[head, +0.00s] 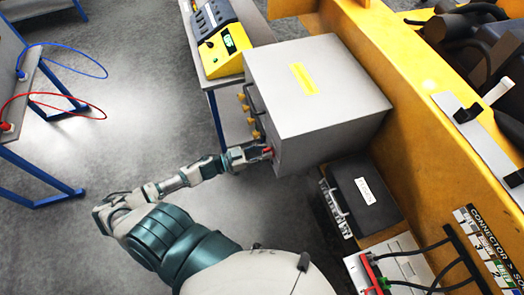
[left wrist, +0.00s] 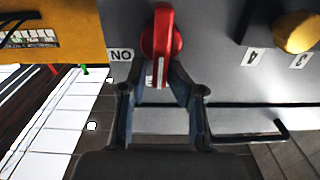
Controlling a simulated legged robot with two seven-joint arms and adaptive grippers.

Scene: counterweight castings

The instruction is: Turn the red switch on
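The red switch (left wrist: 163,40) is a rotary handle on the front face of a grey box (head: 315,85). In the left wrist view its handle stands upright in the picture, and an upside-down "ON" label (left wrist: 121,55) is to its left. In the head view only a bit of red (head: 267,151) shows at my gripper. My left gripper (left wrist: 162,76) has its two fingers on either side of the handle's lower end, closed in on it. It also shows in the head view (head: 257,154), against the box's front. My right gripper is not in view.
Yellow knobs (head: 252,121) sit beside the switch; one shows in the wrist view (left wrist: 296,32). A black case (head: 365,195) is below the box, and a yellow frame (head: 410,110) stands to the right. A yellow-and-grey device (head: 218,50) rests on a table.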

